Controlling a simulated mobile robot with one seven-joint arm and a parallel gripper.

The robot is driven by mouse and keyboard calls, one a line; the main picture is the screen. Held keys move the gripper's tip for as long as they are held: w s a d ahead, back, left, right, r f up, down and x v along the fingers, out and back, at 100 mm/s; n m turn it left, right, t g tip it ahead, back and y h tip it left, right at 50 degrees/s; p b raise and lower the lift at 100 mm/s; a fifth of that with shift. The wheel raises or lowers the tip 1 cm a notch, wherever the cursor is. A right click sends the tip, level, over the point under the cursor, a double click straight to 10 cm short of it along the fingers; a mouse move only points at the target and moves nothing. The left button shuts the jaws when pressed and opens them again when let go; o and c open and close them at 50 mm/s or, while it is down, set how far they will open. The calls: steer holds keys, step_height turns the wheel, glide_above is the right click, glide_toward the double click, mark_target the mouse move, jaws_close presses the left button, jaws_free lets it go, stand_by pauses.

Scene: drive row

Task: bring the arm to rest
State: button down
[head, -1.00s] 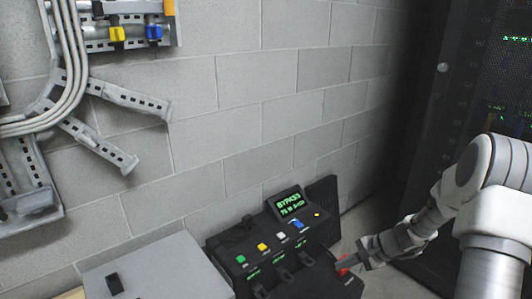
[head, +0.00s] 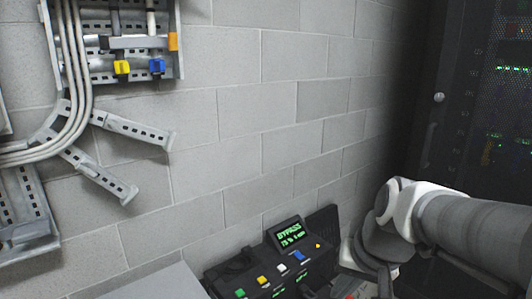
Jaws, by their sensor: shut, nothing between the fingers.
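My arm (head: 455,225) reaches in from the right edge, its white and grey links bent at the wrist. My gripper (head: 385,283) is a dark narrow shape at the bottom, right of the control box, partly hidden by my own links and cut by the frame edge. It looks shut, and nothing shows in it. It appears apart from the black control box (head: 262,262), though the depth between them is hard to judge.
The control box has a lit green display (head: 290,234) and several coloured buttons. A grey box (head: 160,284) is at the lower left. Cables and metal rails (head: 120,183) run along the block wall (head: 240,110). A dark server rack (head: 480,120) stands on the right.

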steer(key=s+r+n+t+h, duration=0.2)
steer(key=s+r+n, duration=0.1)
steer(key=s, duration=0.5)
step_height(320, 180, up, 20)
steer(key=d+p, duration=0.1)
steer(key=p, duration=1.9)
steer(key=shift+s, duration=0.4)
steer(key=shift+r, duration=0.1)
